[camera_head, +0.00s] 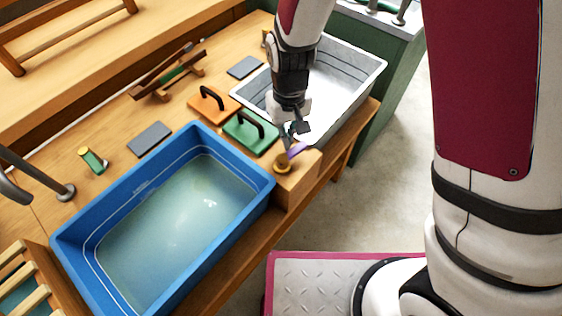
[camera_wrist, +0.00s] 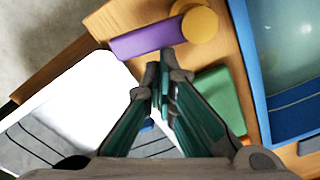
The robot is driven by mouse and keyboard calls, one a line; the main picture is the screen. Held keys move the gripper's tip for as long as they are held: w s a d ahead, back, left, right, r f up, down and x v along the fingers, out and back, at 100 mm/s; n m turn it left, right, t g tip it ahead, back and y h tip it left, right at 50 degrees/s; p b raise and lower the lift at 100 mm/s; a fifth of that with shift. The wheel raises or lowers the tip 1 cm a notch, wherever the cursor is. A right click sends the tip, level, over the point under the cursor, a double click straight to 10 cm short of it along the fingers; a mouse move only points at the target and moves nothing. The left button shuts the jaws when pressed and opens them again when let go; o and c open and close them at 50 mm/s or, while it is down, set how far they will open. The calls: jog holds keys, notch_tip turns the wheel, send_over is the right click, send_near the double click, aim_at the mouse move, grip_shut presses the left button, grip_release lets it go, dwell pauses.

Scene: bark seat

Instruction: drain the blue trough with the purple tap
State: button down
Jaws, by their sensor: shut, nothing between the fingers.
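The blue trough (camera_head: 262,190) stands on the wooden bench and holds pale greenish water. Its rim also shows at the right of the wrist view (camera_wrist: 252,85). The purple tap (camera_head: 296,150) is a purple lever on a round yellow-brown boss, mounted on a wooden block beside the trough's right end. In the wrist view the purple lever (camera_wrist: 147,40) lies just beyond my fingertips. My gripper (camera_head: 298,130) is shut and empty, close to the lever. I cannot tell whether the fingertips touch it.
A grey-white basin (camera_head: 372,68) stands right of the trough, under my arm. A green board with a black handle (camera_head: 250,132) and an orange one (camera_head: 212,104) lie between them. A tall grey spout (camera_head: 40,180) rises at the left. Open floor (camera_head: 400,190) lies right of the bench.

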jog(key=shift+s+d, duration=0.9)
jog(key=shift+s, duration=0.05)
jog(key=shift+r+p, duration=1.8)
jog(key=shift+r, duration=0.25)
jog(key=s+p, duration=0.3)
jog(key=s, duration=0.5)
jog(key=shift+s+d, duration=0.2)
jog(key=shift+d, duration=0.05)
jog(key=shift+f, duration=0.15)
jog(key=shift+f+b, duration=1.3)
jog(key=shift+f, duration=0.65)
dwell(1.8)
